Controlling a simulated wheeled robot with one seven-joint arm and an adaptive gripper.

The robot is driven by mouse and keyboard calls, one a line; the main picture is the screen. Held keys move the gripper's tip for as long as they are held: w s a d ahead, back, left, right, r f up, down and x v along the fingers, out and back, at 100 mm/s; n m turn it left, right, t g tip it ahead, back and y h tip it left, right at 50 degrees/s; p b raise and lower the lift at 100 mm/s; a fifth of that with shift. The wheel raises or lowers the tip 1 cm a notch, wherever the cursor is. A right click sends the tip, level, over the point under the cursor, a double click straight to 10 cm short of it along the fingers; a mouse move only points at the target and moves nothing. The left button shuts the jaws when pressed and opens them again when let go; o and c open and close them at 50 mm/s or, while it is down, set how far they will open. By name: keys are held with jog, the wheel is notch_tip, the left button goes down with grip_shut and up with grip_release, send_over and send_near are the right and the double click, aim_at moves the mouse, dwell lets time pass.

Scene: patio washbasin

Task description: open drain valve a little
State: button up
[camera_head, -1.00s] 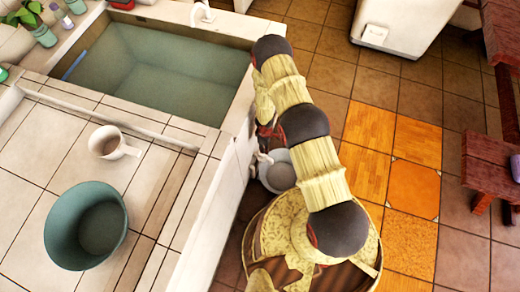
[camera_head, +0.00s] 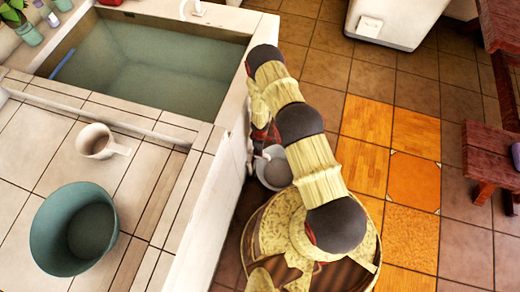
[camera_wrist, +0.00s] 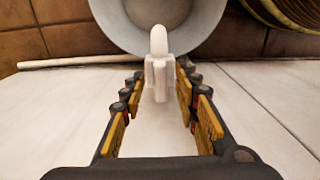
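The white drain valve (camera_wrist: 159,78), with a rounded upright handle, sits between the fingers of my gripper (camera_wrist: 160,74) in the wrist view. The fingers stand apart, one on each side of the valve; they look open, with narrow gaps, and I cannot tell whether either touches it. In the head view a small white part of the valve (camera_head: 261,158) shows low on the basin's side wall, and my arm hides most of my gripper. The washbasin (camera_head: 150,70) holds greenish water.
A grey bucket (camera_head: 274,173) stands on the floor beside the valve and shows behind it in the wrist view (camera_wrist: 112,20). A reddish wooden bench (camera_head: 487,152) is at right; tiled floor between is clear.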

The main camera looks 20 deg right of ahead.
jog(key=shift+c, duration=0.4)
grip_shut()
jog(key=shift+w+n+p, duration=0.1)
jog(key=shift+n+p, duration=0.4)
jog(key=shift+n, duration=1.1)
jog(key=shift+o, duration=0.4)
grip_release()
